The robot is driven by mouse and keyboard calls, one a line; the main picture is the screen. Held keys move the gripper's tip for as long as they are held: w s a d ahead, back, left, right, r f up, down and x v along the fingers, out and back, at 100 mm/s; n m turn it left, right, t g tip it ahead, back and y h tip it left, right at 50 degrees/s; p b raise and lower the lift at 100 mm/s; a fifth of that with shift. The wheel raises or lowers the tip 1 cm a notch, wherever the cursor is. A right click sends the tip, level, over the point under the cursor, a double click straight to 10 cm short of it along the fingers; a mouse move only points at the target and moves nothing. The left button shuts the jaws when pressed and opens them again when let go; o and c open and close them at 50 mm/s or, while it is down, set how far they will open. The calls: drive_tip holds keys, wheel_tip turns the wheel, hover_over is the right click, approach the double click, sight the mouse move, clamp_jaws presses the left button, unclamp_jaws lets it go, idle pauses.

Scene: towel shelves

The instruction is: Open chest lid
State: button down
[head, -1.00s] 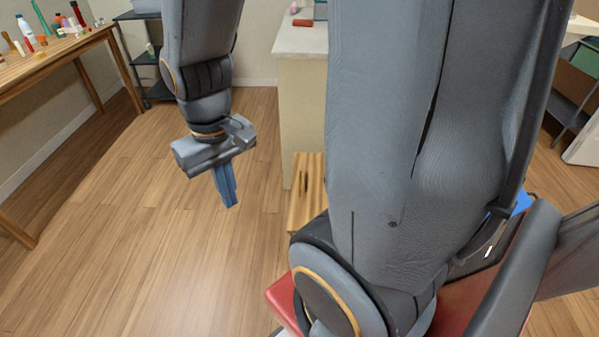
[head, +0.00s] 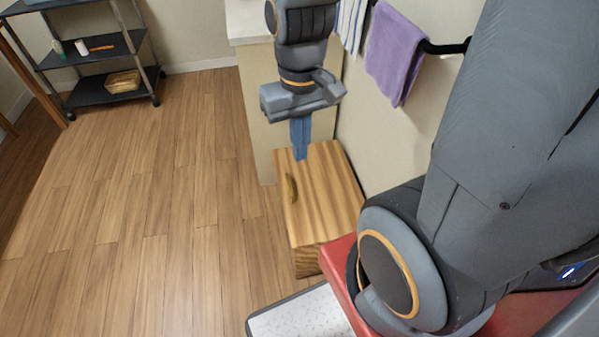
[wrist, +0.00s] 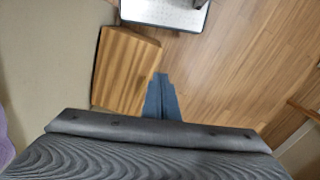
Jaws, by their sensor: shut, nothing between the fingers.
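The wooden chest (head: 306,262) stands on the floor in the middle of the head view, beside the wall. Its striped wooden lid (head: 328,195) is flat and closed, with a small handle (head: 291,188) near its left edge. My gripper (head: 301,153) has its blue fingers shut and empty, pointing down. In the head view the fingertips overlap the far part of the lid; whether they touch it cannot be told. In the wrist view the chest lid (wrist: 128,68) lies to the left of my gripper (wrist: 160,82), and the handle is not clear.
A purple towel (head: 394,52) hangs from a dark rail on the wall right of the chest. A pale counter (head: 262,110) stands behind it. A black shelf cart (head: 108,88) is at the back left. The wooden floor left of the chest is clear.

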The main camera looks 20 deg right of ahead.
drive_tip(key=w+f+n+g+h+b, duration=0.15)
drive_tip(key=w+f+n+b, duration=0.25)
drive_tip(key=w+f+b, duration=0.5)
drive_tip(key=w+f+n+h+b, duration=0.2)
drive_tip(key=w+f+n+b, duration=0.35)
drive_tip(key=f+b, duration=0.75)
drive_tip(key=n+h+b, duration=0.4)
drive_tip(key=n+b, duration=0.2)
drive_tip(key=b, duration=1)
approach(282, 191)
wheel_tip(282, 191, up, 5)
drive_tip(key=b+x, duration=0.5)
drive_tip(key=x, duration=0.5)
drive_tip(key=shift+w+f, duration=0.1)
drive_tip(key=shift+f, duration=0.15)
drive_tip(key=shift+r+y, duration=0.2)
drive_tip(key=shift+y, duration=0.05)
